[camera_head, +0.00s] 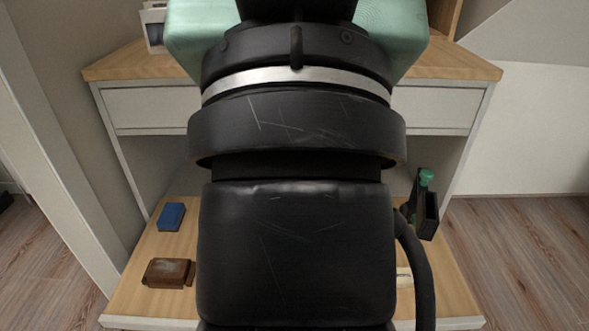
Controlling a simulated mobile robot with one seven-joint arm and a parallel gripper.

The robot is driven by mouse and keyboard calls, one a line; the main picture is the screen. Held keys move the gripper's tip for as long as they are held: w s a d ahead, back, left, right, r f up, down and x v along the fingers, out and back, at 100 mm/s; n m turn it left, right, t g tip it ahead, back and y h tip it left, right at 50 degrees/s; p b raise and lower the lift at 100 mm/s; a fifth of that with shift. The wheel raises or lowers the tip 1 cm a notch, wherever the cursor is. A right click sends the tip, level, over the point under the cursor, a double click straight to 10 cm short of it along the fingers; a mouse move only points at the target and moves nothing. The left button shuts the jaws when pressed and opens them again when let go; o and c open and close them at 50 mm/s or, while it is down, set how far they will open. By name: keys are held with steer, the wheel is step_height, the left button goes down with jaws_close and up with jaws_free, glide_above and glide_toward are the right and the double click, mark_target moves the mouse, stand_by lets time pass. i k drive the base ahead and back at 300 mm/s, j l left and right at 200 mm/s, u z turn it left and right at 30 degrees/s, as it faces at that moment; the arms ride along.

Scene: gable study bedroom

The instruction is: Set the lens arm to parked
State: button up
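I cannot make out a lens arm for certain. A small green and black object (424,192) stands at the right of the lower wooden surface, partly hidden by my arm. It has a green knob-like top and a dark box-like part; whether it carries the lens arm I cannot tell. A large mint-green body (190,32) shows behind my arm at the top, mostly hidden. My own black arm fills the middle of the view. My gripper does not show.
A blue block (171,217) and a brown block (168,273) lie on the lower wooden surface (150,306) at left. A pale object (404,277) is partly hidden at right. Behind is a white desk (147,107) with a wooden top. Bare floor (530,255) shows at right.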

mark_target(426, 193)
steer(key=i+z, duration=0.2)
steer(key=i, duration=0.2)
steer(key=i+j+z, duration=0.25)
steer(key=i, duration=0.15)
steer(key=i+j+z, duration=0.2)
steer(key=i, duration=0.25)
steer(key=l, duration=0.1)
